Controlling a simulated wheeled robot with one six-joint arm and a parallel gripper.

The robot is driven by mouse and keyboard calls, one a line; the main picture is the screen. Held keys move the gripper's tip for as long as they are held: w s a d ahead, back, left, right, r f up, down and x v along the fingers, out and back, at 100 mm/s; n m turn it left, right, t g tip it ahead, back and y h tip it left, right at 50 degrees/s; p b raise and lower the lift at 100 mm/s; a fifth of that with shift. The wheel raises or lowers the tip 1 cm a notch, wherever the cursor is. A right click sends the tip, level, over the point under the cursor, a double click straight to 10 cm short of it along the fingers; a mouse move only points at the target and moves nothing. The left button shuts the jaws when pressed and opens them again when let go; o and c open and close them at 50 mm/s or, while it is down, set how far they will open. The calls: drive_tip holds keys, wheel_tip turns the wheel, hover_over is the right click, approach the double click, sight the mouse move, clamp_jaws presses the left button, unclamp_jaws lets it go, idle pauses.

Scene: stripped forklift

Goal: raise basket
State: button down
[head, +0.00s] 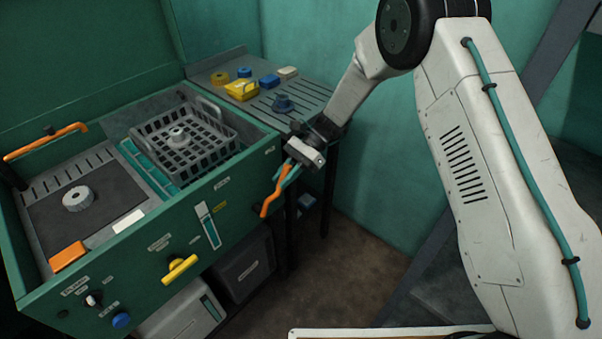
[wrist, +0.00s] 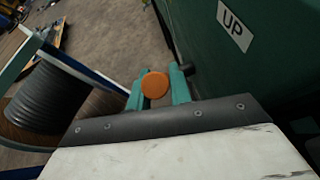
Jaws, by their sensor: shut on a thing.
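The grey mesh basket (head: 210,152) sits in the well of the green machine (head: 120,270), with a pale ring-shaped part (head: 177,136) inside it. Its rim stands at or above the machine's top; how deep it sits is hard to tell. An orange lever (head: 269,200) is at the machine's right front side. My gripper (head: 287,175) is shut on this lever. In the wrist view the lever's round orange end (wrist: 155,84) shows between the two teal fingers. An "UP" label (wrist: 234,25) is on the green panel beside it.
A slotted side table (head: 315,92) with yellow and blue parts stands behind. Another orange handle (head: 45,142) is at the machine's left. A yellow handle (head: 179,268) sticks out in front. A large dark coil (wrist: 50,100) is left in the wrist view.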

drive_tip(key=shift+w+d, duration=0.1)
drive_tip(key=shift+w, duration=0.1)
idle(0.3)
drive_tip(key=c, duration=1.3)
unclamp_jaws()
drive_tip(key=shift+f, duration=0.1)
drive_tip(key=shift+v, duration=3.9)
drive_tip(key=shift+d+f, duration=0.1)
